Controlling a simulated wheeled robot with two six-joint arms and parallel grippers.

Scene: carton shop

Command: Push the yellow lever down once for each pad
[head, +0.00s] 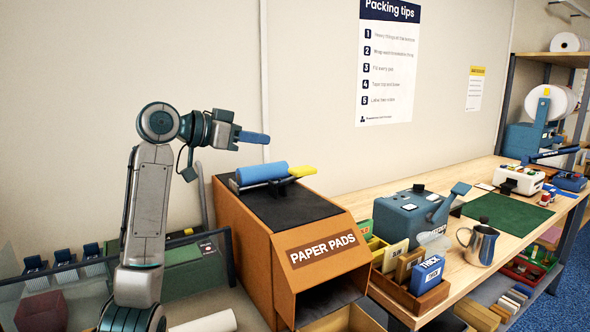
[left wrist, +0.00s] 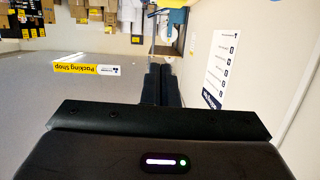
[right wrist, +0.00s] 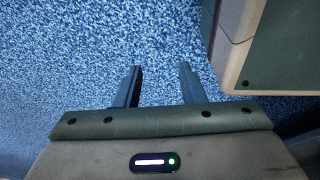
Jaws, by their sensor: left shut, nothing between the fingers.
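The yellow lever (head: 302,171) sticks out to the right from the blue roller (head: 262,173) on top of the orange paper pads dispenser (head: 265,250). The dispenser has a dark opening at its lower front, and I see no pad in it. My left gripper (head: 262,137) is shut and empty. It points right, above the roller and a little left of the lever, apart from both. Its closed fingers also show in the left wrist view (left wrist: 161,85). My right gripper (right wrist: 160,85) is open and empty over blue carpet. It is outside the head view.
A wooden bench (head: 345,195) runs right from the dispenser. It carries a blue machine (head: 412,215), a metal jug (head: 480,243), a green mat (head: 507,212) and a box of cards marked thick (head: 427,275). A white roll (head: 205,322) lies in front. The wall stands close behind.

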